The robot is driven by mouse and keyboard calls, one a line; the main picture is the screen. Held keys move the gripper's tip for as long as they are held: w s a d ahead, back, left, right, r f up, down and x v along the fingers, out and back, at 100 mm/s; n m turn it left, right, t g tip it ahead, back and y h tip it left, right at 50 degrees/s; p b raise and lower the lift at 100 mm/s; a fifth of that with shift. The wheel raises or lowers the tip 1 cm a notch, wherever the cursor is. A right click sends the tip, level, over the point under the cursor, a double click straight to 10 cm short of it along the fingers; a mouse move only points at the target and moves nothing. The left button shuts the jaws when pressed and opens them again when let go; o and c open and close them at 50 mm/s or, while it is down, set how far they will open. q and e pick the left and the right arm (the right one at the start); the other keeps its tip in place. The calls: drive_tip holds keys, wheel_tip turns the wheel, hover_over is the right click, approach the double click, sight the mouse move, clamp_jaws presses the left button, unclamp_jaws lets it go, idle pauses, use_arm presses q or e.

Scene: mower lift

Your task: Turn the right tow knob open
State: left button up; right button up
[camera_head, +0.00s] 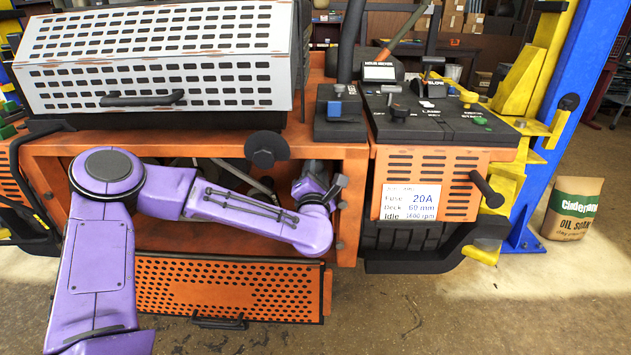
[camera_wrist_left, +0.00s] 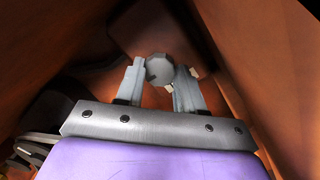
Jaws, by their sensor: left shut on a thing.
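A grey round knob (camera_wrist_left: 159,68) with a dark notch sits between the fingertips of my left gripper (camera_wrist_left: 158,82) in the left wrist view. The fingers are shut on it, one on each side. No label shows, so I cannot tell from the picture whether it is the right tow knob. In the head view my purple left arm reaches into the open front bay of the orange mower (camera_head: 349,205), and its fingertips are hidden inside. My right gripper is not in view.
Orange walls (camera_wrist_left: 90,50) close in around the gripper. A black round knob (camera_head: 266,148) sits at the bay's upper edge. An orange perforated panel (camera_head: 225,290) hangs below the arm. A blue lift post (camera_head: 560,120) and a sack (camera_head: 571,208) stand at right.

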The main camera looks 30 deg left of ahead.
use_arm(q)
drive_tip(key=shift+n, duration=0.3)
idle(0.4)
drive_tip(key=o, duration=1)
drive_tip(key=shift+o, duration=0.2)
drive_tip(key=b+v, duration=0.2)
drive_tip(key=v, duration=0.8)
drive_tip(key=shift+s+d+b, duration=0.2)
drive_tip(key=shift+b, duration=0.1)
drive_tip(key=shift+f, duration=0.1)
